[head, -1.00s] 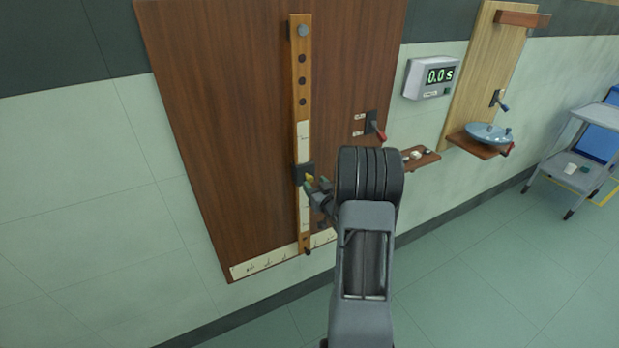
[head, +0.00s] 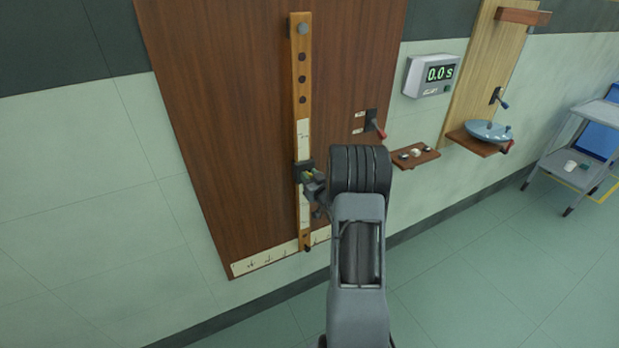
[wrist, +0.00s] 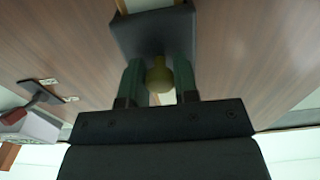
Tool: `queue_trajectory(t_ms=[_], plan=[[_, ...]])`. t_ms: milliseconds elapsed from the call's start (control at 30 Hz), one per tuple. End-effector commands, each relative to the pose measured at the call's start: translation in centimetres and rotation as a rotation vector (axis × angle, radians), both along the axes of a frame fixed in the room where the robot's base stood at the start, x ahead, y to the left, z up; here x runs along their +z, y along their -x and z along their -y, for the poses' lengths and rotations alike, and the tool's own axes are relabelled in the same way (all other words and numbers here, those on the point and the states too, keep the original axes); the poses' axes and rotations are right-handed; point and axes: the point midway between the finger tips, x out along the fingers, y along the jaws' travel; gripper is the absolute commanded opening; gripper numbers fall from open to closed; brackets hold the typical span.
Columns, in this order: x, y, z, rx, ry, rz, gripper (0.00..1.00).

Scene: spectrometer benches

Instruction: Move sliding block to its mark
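The sliding block (head: 304,172) is a dark block on a vertical wooden rail (head: 302,60) on a brown board. It sits about two thirds of the way down, over the pale scale strip (head: 303,137). My gripper (head: 313,178) is at its front. In the wrist view, the block (wrist: 150,35) fills the top middle, and its yellow-green round knob (wrist: 158,77) lies between my two green fingers (wrist: 159,80). The fingers look close against both sides of the knob, and my gripper appears shut on it. I cannot make out a separate mark.
A red-handled lever (head: 376,125) is on the board to the right. Beyond it are a small shelf (head: 416,156), a timer (head: 432,75) reading 0.0 s and a blue dish (head: 488,131). A pale horizontal scale (head: 262,263) runs along the board's lower edge. A cart (head: 575,150) stands far right.

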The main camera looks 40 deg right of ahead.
Motion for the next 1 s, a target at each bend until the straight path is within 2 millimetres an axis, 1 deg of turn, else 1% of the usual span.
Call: queue_trajectory(t_ms=[33,200,267,300,533,667,767,867,1000], plan=[[0.0,0.0,0.0,0.0,0.0,0.0,0.23],[0.0,0.0,0.0,0.0,0.0,0.0,0.07],[0.0,0.0,0.0,0.0,0.0,0.0,0.01],[0.0,0.0,0.0,0.0,0.0,0.0,0.0],[0.0,0.0,0.0,0.0,0.0,0.0,0.0],[-0.4,0.0,0.0,0.0,0.0,0.0,0.0],[-1.1,0.0,0.0,0.0,0.0,0.0,0.0],[-2.2,0.0,0.0,0.0,0.0,0.0,0.0],[-4.4,0.0,0.0,0.0,0.0,-0.001,0.0]])
